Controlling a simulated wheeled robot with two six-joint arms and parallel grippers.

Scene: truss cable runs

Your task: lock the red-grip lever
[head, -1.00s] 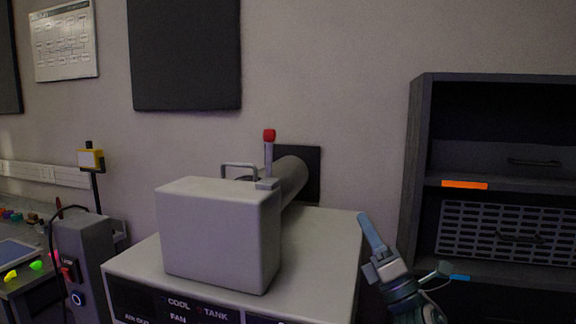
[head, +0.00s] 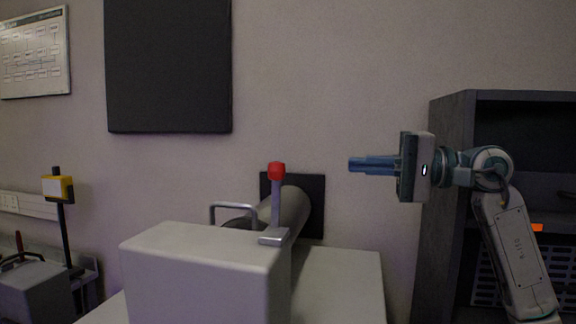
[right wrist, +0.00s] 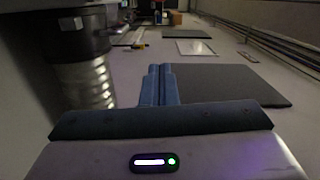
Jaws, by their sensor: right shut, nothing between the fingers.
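The red-grip lever (head: 276,200) stands upright on the near end of the round duct, with its red grip (head: 277,171) on top. A small metal plate (head: 274,237) is at its base, by the top edge of the light grey box (head: 200,275). My right gripper (head: 352,164) is shut and empty. It points left at about the height of the red grip, to its right and apart from it. The right wrist view shows its two blue fingers (right wrist: 159,84) together. The lever cannot be made out there. My left gripper is not in view.
The ribbed duct (head: 292,207) runs to a dark wall plate (head: 315,205) behind the lever. A metal handle (head: 232,206) rises left of the lever. A dark shelf unit (head: 452,130) stands behind my right arm. Open air lies between gripper and lever.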

